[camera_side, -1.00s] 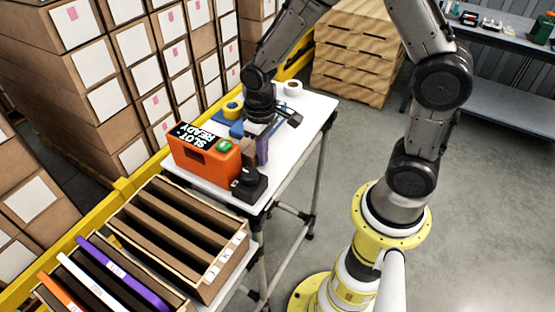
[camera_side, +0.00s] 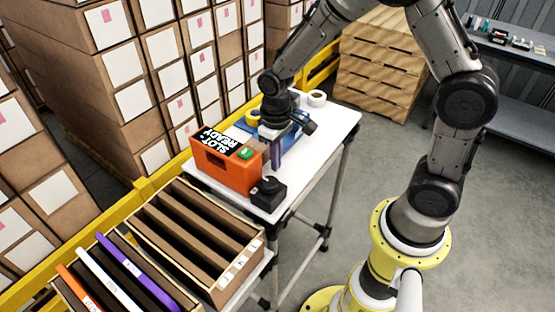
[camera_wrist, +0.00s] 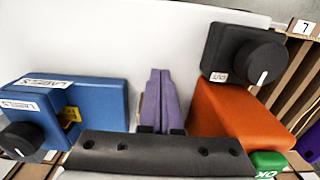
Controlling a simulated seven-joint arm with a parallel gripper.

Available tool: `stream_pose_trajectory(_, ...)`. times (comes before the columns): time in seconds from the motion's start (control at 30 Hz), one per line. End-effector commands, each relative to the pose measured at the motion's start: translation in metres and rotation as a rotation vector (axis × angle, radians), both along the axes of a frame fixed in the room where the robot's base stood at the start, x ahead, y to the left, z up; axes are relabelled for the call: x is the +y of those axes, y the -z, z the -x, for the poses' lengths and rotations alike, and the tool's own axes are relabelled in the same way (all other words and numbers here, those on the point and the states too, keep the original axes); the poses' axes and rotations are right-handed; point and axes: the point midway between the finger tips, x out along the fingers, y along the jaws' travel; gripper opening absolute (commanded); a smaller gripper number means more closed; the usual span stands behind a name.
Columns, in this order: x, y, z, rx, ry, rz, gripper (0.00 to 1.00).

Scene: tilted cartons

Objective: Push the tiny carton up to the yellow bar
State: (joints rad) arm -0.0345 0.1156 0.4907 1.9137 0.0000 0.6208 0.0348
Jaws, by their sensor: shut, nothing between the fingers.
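My gripper (camera_side: 276,168) is shut and empty, with its purple fingers pointing down at the white table beside the orange box. Its purple fingers also show in the wrist view (camera_wrist: 159,75). A small brown patch (camera_side: 260,147), possibly the tiny carton, shows between the orange box and my fingers; most of it is hidden. I cannot tell whether my fingers touch it. No yellow bar is clearly visible on the table; a yellow rail (camera_side: 150,189) runs behind it, and a small yellow part (camera_wrist: 70,116) shows at the blue device in the wrist view.
The orange box (camera_side: 222,172) stands left of my fingers, with a black knob box (camera_side: 268,194) at the table's front corner. A blue device (camera_wrist: 100,100) and tape rolls (camera_side: 317,98) lie farther back. The white table (camera_side: 325,125) is clear on the right.

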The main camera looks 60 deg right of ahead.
Motion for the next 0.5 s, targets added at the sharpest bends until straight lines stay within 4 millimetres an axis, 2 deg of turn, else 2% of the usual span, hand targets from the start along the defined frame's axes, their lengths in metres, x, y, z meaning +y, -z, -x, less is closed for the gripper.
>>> stream_pose_trajectory(0.07,0.0,-0.001,0.017,0.0,0.0,0.0,0.0)
stream_pose_trajectory(0.1,0.0,-0.014,0.012,-0.009,0.0,0.0,0.0)
stream_pose_trajectory(0.3,0.0,-0.058,0.012,-0.006,0.0,0.0,0.0)
stream_pose_trajectory(0.5,0.0,-0.088,0.012,-0.003,0.0,0.0,0.0)
